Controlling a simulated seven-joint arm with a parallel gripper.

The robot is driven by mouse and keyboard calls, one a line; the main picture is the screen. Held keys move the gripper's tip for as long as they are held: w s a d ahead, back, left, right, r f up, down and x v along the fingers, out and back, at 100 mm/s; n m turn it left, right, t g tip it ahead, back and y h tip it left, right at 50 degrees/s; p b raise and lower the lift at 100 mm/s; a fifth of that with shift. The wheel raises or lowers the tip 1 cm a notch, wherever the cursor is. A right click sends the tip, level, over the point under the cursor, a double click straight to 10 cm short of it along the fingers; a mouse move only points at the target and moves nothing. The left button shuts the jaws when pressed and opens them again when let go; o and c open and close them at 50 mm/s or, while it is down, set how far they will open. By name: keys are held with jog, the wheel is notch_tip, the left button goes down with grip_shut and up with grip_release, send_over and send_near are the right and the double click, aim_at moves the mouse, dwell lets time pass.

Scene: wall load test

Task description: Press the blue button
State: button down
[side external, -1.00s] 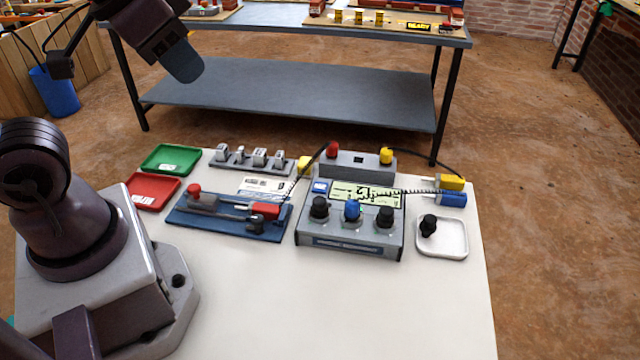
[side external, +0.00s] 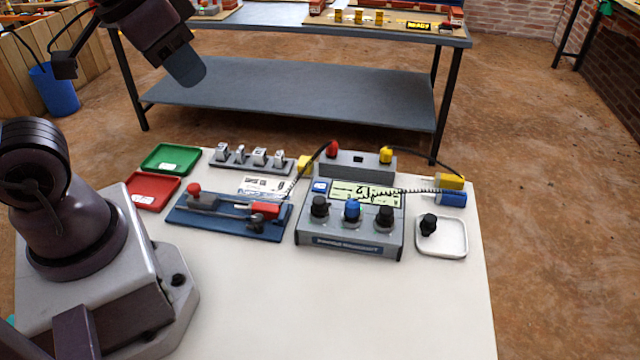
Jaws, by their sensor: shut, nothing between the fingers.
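A grey control box (side external: 350,244) stands on the white table. A small blue square button (side external: 320,186) with a pale mark sits at its upper left, beside the display (side external: 365,195). A blue knob (side external: 352,209) stands on the box between a left black knob (side external: 319,207) and a right black knob (side external: 384,216). My gripper (side external: 190,76) is shut and empty, high at the upper left, well apart from the box. Its fingertips show as one dark block.
A blue board with a red-handled lever (side external: 230,215) lies left of the box. A grey block with red and yellow plugs (side external: 358,163) stands behind it, with black cables. A white tray (side external: 455,250) holding a black knob is at right. The front table is clear.

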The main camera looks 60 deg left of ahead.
jog(key=w+a+f+g, duration=0.3)
jog(key=w+f, duration=0.2)
jog(key=f, duration=0.3)
jog(key=m+t+h, duration=0.2)
jog(key=m+t, duration=0.5)
jog(key=m, duration=0.4)
send_over(320, 188)
notch_tip(320, 188, down, 10)
jog(key=f, duration=0.1)
jog(key=shift+r, duration=0.25)
jog(key=shift+f, duration=0.15)
jog(key=shift+f, duration=4.3)
jog(key=shift+f, duration=0.4)
